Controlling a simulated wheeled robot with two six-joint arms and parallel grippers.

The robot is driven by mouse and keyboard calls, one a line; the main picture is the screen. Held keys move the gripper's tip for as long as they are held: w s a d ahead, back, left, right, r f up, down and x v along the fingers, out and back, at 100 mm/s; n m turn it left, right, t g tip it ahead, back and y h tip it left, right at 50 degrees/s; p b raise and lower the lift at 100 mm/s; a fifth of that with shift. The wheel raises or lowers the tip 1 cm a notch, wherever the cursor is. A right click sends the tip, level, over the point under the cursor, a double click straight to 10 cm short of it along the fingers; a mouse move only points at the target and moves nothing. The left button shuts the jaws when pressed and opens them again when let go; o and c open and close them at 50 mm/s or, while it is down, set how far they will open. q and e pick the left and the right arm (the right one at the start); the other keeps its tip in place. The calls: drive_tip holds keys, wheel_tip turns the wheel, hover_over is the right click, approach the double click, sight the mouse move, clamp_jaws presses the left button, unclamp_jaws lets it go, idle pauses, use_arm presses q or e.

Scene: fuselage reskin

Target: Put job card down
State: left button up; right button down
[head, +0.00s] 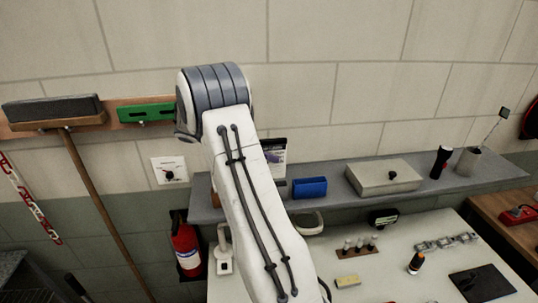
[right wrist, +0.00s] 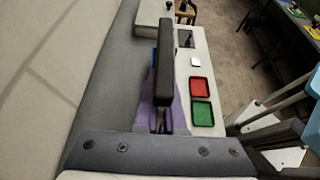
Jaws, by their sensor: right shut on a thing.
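My right arm fills the middle of the head view, and its wrist bends over in front of the wall. It hides most of the right gripper there. In the right wrist view the right gripper (right wrist: 164,78) shows as a dark finger reaching along the grey shelf, shut on a thin purple sheet (right wrist: 151,115), which looks like the job card. In the head view a card with a dark top and pale lower part (head: 273,152) shows just right of my arm, above the shelf; its lower edge is unclear, so I cannot tell whether it touches. My left gripper is out of view.
The grey shelf (head: 326,178) holds a blue bin (head: 309,187), a beige box (head: 383,177), a black torch and a cup. The pale table (head: 400,270) below carries small items. Red (right wrist: 199,87) and green (right wrist: 202,113) trays sit beside the shelf.

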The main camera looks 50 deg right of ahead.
drive_tip(key=shift+f+p, duration=0.3)
drive_tip(key=shift+f, duration=0.5)
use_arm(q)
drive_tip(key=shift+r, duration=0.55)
use_arm(e)
drive_tip(key=shift+f, duration=0.1)
drive_tip(key=shift+f+b, duration=0.3)
drive_tip(key=shift+f, duration=0.25)
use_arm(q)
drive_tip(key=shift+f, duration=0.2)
use_arm(e)
drive_tip(key=c, duration=1)
unclamp_jaws()
